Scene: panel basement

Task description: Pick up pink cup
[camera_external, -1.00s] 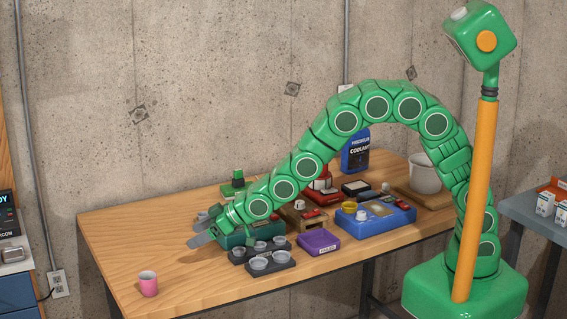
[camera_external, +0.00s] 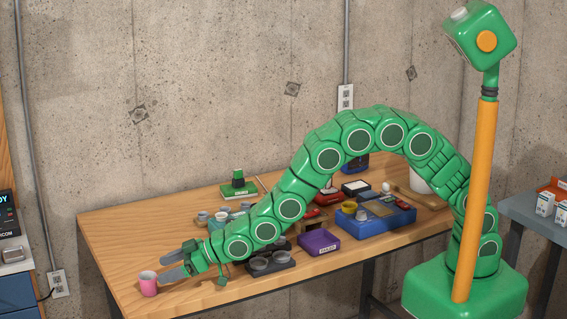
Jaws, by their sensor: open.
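The pink cup (camera_external: 149,288) stands upright near the left front edge of the wooden table. It is small, with a pale inside. My gripper (camera_external: 168,266) is open, with its two grey fingers pointing left toward the cup. The nearer fingertip is close beside the cup's right side near its rim; I cannot tell whether it touches. The farther finger lies behind and to the right of the cup. My arm arches over the table from the right.
A dark tray with grey cups (camera_external: 268,262) and a purple bin (camera_external: 319,243) stand under and beside my arm. A blue box (camera_external: 375,218) is farther right. A green-topped item (camera_external: 239,184) stands at the back. The table (camera_external: 118,240) is clear behind the cup.

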